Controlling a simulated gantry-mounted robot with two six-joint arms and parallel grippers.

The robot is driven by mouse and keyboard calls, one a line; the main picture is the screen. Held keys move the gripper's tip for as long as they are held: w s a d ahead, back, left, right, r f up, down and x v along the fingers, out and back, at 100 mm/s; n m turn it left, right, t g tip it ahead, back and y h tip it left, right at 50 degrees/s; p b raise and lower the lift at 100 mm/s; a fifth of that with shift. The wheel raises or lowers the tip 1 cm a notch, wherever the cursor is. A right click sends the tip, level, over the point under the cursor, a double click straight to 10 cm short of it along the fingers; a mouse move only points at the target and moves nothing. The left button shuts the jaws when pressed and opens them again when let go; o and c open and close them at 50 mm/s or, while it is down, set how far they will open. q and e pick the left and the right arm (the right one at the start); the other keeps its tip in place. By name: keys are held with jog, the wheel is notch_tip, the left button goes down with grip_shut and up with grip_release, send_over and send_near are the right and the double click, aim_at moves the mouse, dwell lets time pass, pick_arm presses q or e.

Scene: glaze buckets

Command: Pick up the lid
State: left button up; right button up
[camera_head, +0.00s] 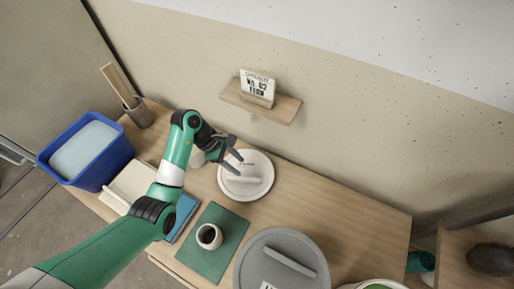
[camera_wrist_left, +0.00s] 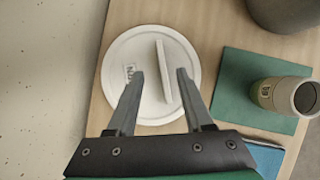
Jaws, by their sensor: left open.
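A round white lid (camera_head: 259,188) with a raised bar handle lies on the wooden table, right of the middle of my left arm's reach. It also shows in the left wrist view (camera_wrist_left: 119,58), with a small printed label and its bar handle (camera_wrist_left: 163,72). My left gripper (camera_head: 236,163) is open over the lid's upper left part. In the left wrist view the open fingers (camera_wrist_left: 160,72) appear on both sides of the handle, with nothing held. I cannot tell the gap between fingertips and lid. My right gripper is not in view.
A larger grey lid (camera_head: 257,250) sits at the front right. A green mat (camera_head: 233,226) bears a small cup (camera_head: 209,236). A blue tub (camera_head: 104,174) and a pot with wooden sticks (camera_head: 139,113) stand left. A wall shelf (camera_head: 284,112) holds a sign card.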

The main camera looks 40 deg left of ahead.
pick_arm(q)
jog(key=a+r+n, duration=0.1)
jog(key=a, duration=0.2)
jog(key=b, duration=0.3)
send_over(243, 178)
jog(key=s+a, duration=0.2)
jog(key=a, duration=0.1)
jog(key=f, duration=0.5)
jog(key=shift+w+d+f, duration=0.2)
jog(key=shift+d+f, duration=0.05)
jog(key=shift+f, duration=0.1)
jog(key=shift+d+f, duration=0.2)
jog(key=shift+f, duration=0.05)
jog(key=shift+w, duration=0.2)
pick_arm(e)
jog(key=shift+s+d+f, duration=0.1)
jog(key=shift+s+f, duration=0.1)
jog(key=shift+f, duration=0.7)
pick_arm(q)
jog(key=b+x, duration=0.2)
jog(key=x, duration=0.1)
jog(key=b+x, duration=0.1)
jog(key=x, duration=0.1)
jog(key=shift+s+a+f, duration=0.15)
jog(key=shift+s, duration=0.1)
jog(key=shift+w, duration=0.1)
jog(key=shift+c, duration=0.2)
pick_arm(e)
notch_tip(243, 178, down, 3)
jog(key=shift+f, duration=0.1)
